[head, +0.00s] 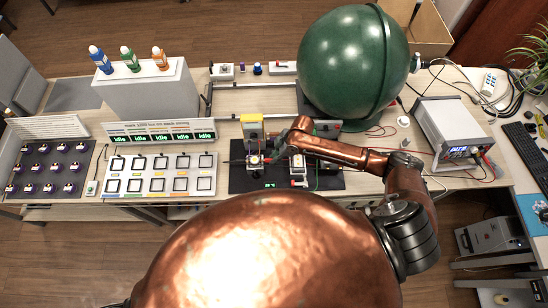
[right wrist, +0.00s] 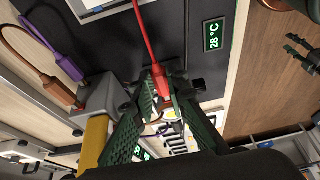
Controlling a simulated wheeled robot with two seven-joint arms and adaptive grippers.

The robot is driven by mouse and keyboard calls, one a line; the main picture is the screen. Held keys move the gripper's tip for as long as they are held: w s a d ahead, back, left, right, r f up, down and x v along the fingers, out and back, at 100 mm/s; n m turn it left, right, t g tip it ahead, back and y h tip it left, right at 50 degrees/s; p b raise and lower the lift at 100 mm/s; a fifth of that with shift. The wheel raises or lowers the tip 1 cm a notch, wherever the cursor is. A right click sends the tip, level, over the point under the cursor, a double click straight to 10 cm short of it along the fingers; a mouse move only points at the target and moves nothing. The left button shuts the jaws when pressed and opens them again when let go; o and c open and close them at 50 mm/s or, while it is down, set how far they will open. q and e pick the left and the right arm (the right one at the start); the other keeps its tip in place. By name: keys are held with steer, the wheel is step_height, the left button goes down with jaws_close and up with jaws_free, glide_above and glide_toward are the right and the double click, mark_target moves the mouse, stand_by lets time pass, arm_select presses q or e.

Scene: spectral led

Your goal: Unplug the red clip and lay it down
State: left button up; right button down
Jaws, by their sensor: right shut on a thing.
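In the right wrist view, the red clip (right wrist: 160,84) sits between the dark green fingers of my right gripper (right wrist: 166,92). The gripper is shut on it. A red lead (right wrist: 143,35) runs from the clip to the top of the picture. The fingers hide the clip's tip, so I cannot tell whether it still touches a socket. In the head view, my right gripper (head: 270,158) is over the black mat (head: 240,183), beside a small device (head: 254,160) there. My left gripper is not in view.
A grey block with a yellow post (right wrist: 92,135) stands close to the fingers in the wrist view. Brown (right wrist: 35,58) and purple (right wrist: 62,48) leads are nearby. A green sphere (head: 345,60) stands behind; a power supply (head: 450,130) is right, a sample board (head: 160,175) left.

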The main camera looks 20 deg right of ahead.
steer(key=shift+d, duration=0.25)
steer(key=shift+s+d+p, duration=0.2)
steer(key=shift+d+p, duration=0.15)
steer(key=shift+d, duration=0.2)
steer(key=shift+s+d+p, duration=0.15)
steer(key=shift+d+p, duration=0.15)
steer(key=shift+d, duration=0.2)
steer(key=shift+d, duration=0.2)
steer(key=shift+s+d+p, duration=0.2)
steer(key=shift+d+p, duration=0.15)
steer(key=shift+d, duration=0.05)
steer(key=shift+r, duration=0.1)
